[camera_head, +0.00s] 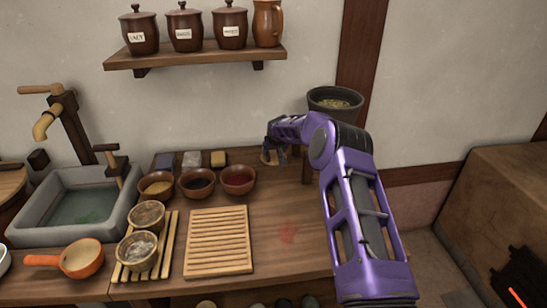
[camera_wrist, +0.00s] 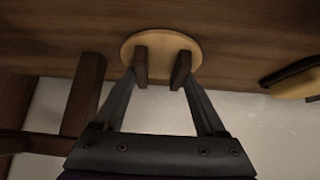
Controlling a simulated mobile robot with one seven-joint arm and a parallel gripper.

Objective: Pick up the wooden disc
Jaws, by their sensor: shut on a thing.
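The wooden disc (camera_wrist: 161,42) is pale, round and flat. In the wrist view it shows at the top centre, against dark brown wood. My gripper (camera_wrist: 160,66) has its two dark fingertips on the disc, a short way apart, with pale wood showing between them. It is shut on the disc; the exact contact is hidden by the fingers. In the head view my gripper (camera_head: 274,154) is low at the back of the wooden counter, right of the bowls, and only a small pale part of the disc shows there. I cannot tell whether the disc touches the counter.
Three small bowls (camera_head: 198,184) and a slatted board (camera_head: 219,241) stand left of my gripper on the counter (camera_head: 285,262). A dark pot (camera_head: 335,102) stands behind my arm. A shelf (camera_head: 195,55) with jars hangs above. A stone sink (camera_head: 75,205) is at left.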

